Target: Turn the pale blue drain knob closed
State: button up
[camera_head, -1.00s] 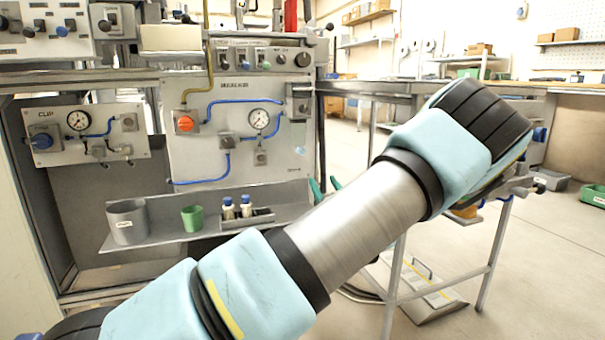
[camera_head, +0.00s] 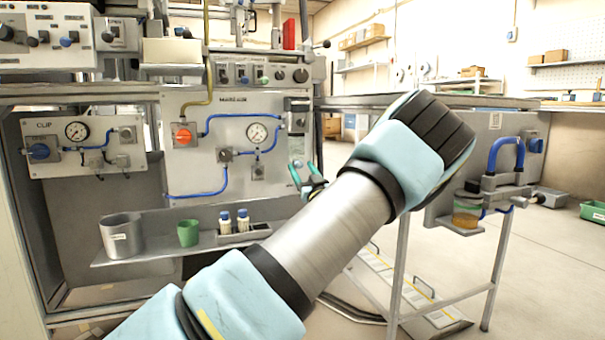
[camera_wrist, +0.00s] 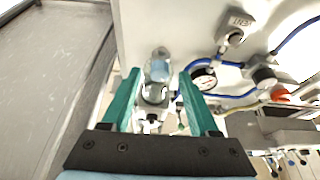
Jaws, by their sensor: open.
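The pale blue drain knob (camera_wrist: 159,70) shows in the wrist view on a metal fitting at the panel's edge, between the tips of my gripper's two teal fingers. My gripper (camera_wrist: 159,84) is open, one finger on either side of the line to the knob. I cannot tell whether the tips reach around it or stop short; no contact is clear. In the head view, my gripper (camera_head: 303,167) is at the lower right edge of the grey panel (camera_head: 205,160). There I cannot make out the knob clearly.
The panel carries an orange knob (camera_head: 183,135), a gauge (camera_head: 257,134) and blue tubing. A shelf below holds a grey cup (camera_head: 121,236), a green cup (camera_head: 188,233) and small bottles (camera_head: 233,222). A side bench (camera_head: 480,101) stands right of my arm.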

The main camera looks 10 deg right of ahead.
jog(key=shift+c, duration=0.3)
grip_shut()
dwell(0.3)
